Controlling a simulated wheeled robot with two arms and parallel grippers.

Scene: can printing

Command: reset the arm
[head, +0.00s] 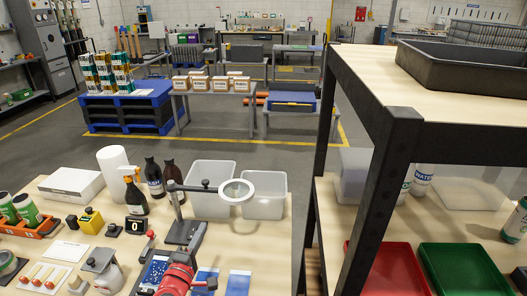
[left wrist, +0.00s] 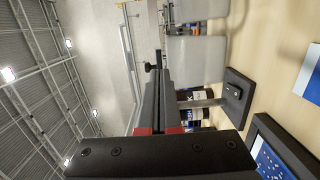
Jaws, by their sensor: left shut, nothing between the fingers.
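My left gripper (head: 198,232) is over the front worktable in the head view, with its red and black wrist at the bottom edge. Its dark fingers point away from me, towards the stand of the magnifier ring (head: 237,191). In the left wrist view the two long black fingers of the gripper (left wrist: 165,72) lie together, shut and empty. My right gripper is in neither view.
The worktable holds a spray bottle (head: 134,192), dark bottles (head: 154,178), white bins (head: 264,195) and a blue patterned panel (head: 155,272). A shelf post (head: 379,200) stands on the right, with red (head: 401,265) and green (head: 463,270) trays behind it.

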